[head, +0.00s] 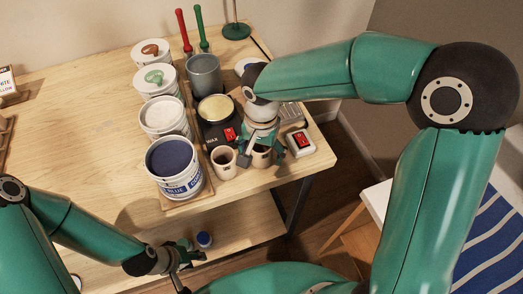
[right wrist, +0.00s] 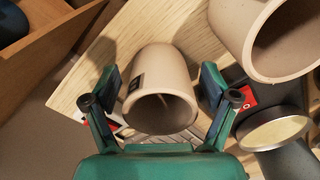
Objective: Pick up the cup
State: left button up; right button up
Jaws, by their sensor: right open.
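A beige cup (head: 261,160) stands near the table's right front edge, partly hidden by my right gripper (head: 263,150). In the right wrist view this cup (right wrist: 162,85) has a small dark label and its mouth faces the camera. My right gripper (right wrist: 160,88) is open, with one finger on each side of the cup and visible gaps between. A second beige cup (head: 223,163) stands just left of it in the head view; it also shows at the upper right of the right wrist view (right wrist: 282,38). My left gripper (head: 181,258) is low, in front of the table; its opening is unclear.
Left of the cups is a blue glaze bucket (head: 175,160), with more buckets (head: 163,117) behind. A wax pot (head: 216,108) with a red switch (head: 229,134) is behind them. A white-and-red switch box (head: 300,142) is close on the right. The table's left (head: 75,120) is clear.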

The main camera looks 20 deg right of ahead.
jog(key=c, duration=1.3)
jog(key=shift+r, duration=0.15)
